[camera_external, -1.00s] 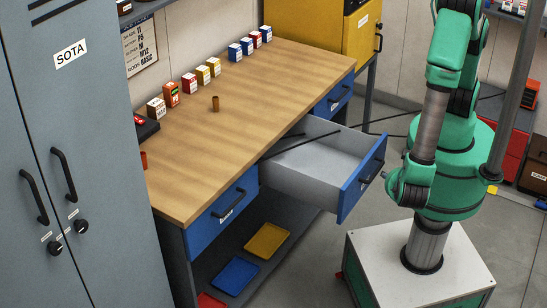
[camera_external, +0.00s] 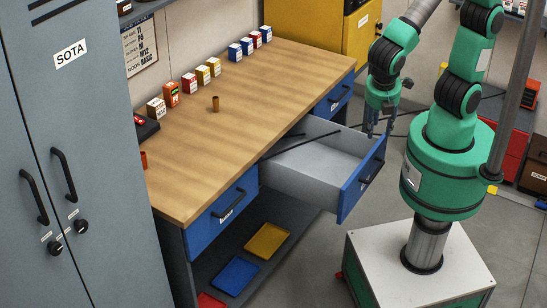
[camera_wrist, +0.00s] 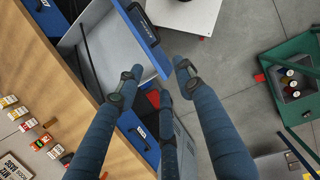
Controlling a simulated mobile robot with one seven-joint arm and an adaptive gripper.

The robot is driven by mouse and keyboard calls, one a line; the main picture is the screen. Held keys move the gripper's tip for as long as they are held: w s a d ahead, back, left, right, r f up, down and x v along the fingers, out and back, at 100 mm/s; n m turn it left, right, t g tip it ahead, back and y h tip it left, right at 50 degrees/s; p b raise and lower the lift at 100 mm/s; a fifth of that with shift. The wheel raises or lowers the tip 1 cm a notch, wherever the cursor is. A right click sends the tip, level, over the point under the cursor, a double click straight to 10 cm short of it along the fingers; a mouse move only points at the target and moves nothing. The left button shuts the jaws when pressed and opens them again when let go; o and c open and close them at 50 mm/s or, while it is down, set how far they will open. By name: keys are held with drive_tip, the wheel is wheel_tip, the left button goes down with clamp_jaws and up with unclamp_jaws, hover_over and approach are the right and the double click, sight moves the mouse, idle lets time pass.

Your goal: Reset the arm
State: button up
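My green arm (camera_external: 470,60) stands on its white base at the right. My gripper (camera_external: 378,128) hangs pointing down near the far right corner of the open drawer, at the right of the workbench. In the wrist view, my gripper (camera_wrist: 158,82) shows blue-grey fingers with dark tips, spread apart with nothing between them. It is open and empty. The drawer (camera_external: 300,172) is pulled out, with a blue front and thin black rods in it. The drawer also shows in the wrist view (camera_wrist: 82,60), beyond the fingers.
A grey locker (camera_external: 70,150) stands at the left, a yellow cabinet (camera_external: 305,25) at the back. Yellow (camera_external: 267,240) and blue (camera_external: 234,275) trays lie on the lower shelf. A green crate (camera_wrist: 290,85) sits on the floor.

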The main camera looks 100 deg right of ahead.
drive_tip(key=s+d+r+m+t+y, duration=0.1)
drive_tip(key=d+r+m+t, duration=0.2)
drive_tip(key=r, duration=0.5)
drive_tip(key=s+d+r+m+t+y, duration=0.1)
drive_tip(key=s+d+r+m+t, duration=0.1)
drive_tip(key=d+r+m+t, duration=0.2)
wheel_tip(320, 180, up, 5)
drive_tip(key=d+m, duration=0.1)
drive_tip(key=m, duration=0.2)
drive_tip(key=shift+d+m+y, duration=0.3)
drive_tip(key=shift+y, duration=0.1)
drive_tip(key=shift+f, duration=0.15)
wheel_tip(320, 180, down, 10)
drive_tip(key=b, duration=1)
